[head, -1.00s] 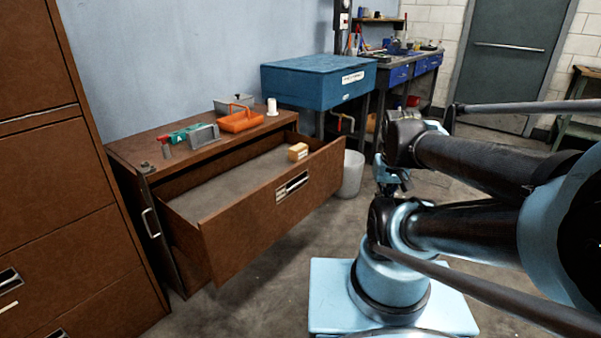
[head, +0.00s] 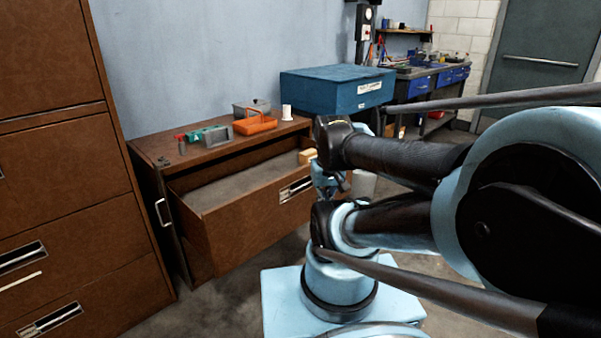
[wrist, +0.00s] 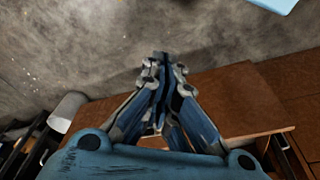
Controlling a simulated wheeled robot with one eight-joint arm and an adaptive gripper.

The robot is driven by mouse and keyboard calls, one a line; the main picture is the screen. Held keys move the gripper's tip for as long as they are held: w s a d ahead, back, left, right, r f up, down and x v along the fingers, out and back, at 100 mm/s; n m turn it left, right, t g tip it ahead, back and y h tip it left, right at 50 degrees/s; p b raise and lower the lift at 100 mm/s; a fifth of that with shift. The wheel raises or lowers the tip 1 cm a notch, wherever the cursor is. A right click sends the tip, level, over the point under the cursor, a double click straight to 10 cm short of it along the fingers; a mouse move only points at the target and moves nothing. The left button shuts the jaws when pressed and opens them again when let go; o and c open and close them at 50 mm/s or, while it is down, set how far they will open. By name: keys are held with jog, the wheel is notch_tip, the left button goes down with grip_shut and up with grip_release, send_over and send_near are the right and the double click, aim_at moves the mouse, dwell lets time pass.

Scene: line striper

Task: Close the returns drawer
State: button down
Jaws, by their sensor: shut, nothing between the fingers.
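The returns drawer (head: 250,222) is the wide brown drawer of the low cabinet (head: 225,151). It stands open, its front well out from the cabinet, with a label holder (head: 296,188) on the front. A small tan box (head: 308,156) lies inside near the right end. My gripper (head: 330,182) is at the drawer's right end, partly hidden by my arm; contact cannot be told. In the wrist view my gripper (wrist: 160,60) is shut and empty, pointing down over the floor beside the brown drawer front (wrist: 240,95).
An orange tray (head: 255,122), a white cylinder (head: 286,112) and tools stand on the cabinet top. A tall brown cabinet (head: 60,180) is at the left. A blue bin (head: 335,88) and a white wastebasket (head: 364,184) are to the right. Floor shows before the drawer.

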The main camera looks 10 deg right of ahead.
aim_at(308, 169)
jog(key=w+d+r+m+y, duration=0.1)
jog(key=w+r+m, duration=0.2)
jog(key=w+m, duration=0.8)
jog(key=w+d+r+m, duration=0.2)
jog(key=w+m, duration=0.9)
jog(key=w, duration=0.1)
jog(key=w+d+f+m, duration=0.3)
jog(key=w+m, duration=0.4)
jog(key=w, duration=0.1)
jog(key=shift+y, duration=0.3)
jog(key=shift+w+a+f, duration=0.7)
jog(key=shift+w+f, duration=0.1)
jog(key=shift+f, duration=0.8)
jog(key=shift+w+a+f, duration=0.7)
jog(key=shift+w+f, duration=0.1)
jog(key=shift+f, duration=0.75)
jog(key=shift+w+a+f, duration=0.7)
jog(key=shift+w+f, duration=0.1)
jog(key=shift+f, duration=0.8)
jog(key=shift+w, duration=0.15)
